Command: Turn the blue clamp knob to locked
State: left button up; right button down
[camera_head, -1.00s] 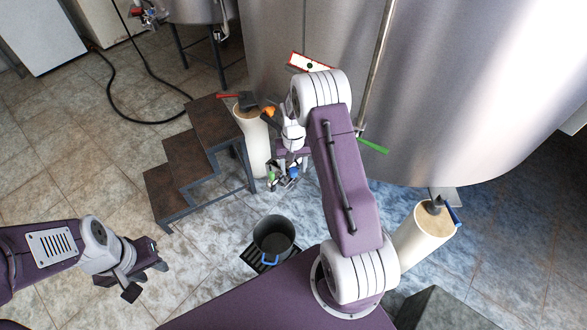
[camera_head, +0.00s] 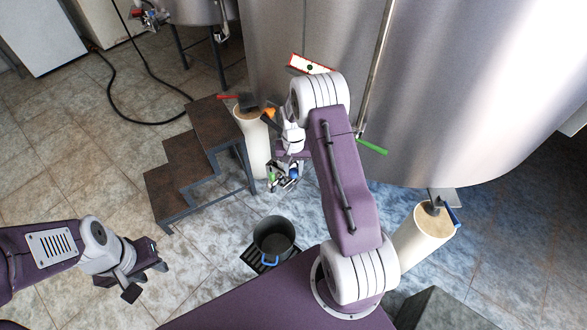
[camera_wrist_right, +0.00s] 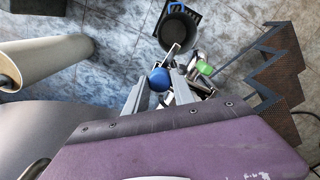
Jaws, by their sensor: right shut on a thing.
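The blue clamp knob (camera_wrist_right: 159,79) shows as a blue ball between the two fingers of my right gripper (camera_wrist_right: 158,92) in the right wrist view. The gripper is shut on it. In the head view the knob (camera_head: 294,174) is a small blue patch below my right wrist, beside metal fittings, and my right gripper (camera_head: 291,168) partly hides it. A green part (camera_wrist_right: 205,68) sits on the metal fittings beside the knob. The knob's locked or unlocked marking cannot be made out. My left gripper (camera_head: 148,279) is open and empty at lower left, far from the knob.
A black bucket (camera_head: 273,240) stands on the floor below the fittings. Dark steps (camera_head: 186,160) and a pale post (camera_head: 254,140) are at left. The large steel tank (camera_head: 450,90) fills the back. Another pale post (camera_head: 424,232) stands at right.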

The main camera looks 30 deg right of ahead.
jog(key=m+p, duration=0.1)
jog(key=m, duration=0.2)
jog(key=shift+r+m, duration=0.15)
jog(key=shift+m, duration=0.15)
jog(key=m+p, duration=0.1)
jog(key=m, duration=0.3)
jog(key=shift+m, duration=0.3)
jog(key=m, duration=0.4)
jog(key=shift+p, duration=0.3)
jog(key=shift+w+m, duration=0.1)
jog(key=shift+m, duration=2)
jog(key=c, duration=1.1)
grip_release()
jog(key=shift+o, duration=0.2)
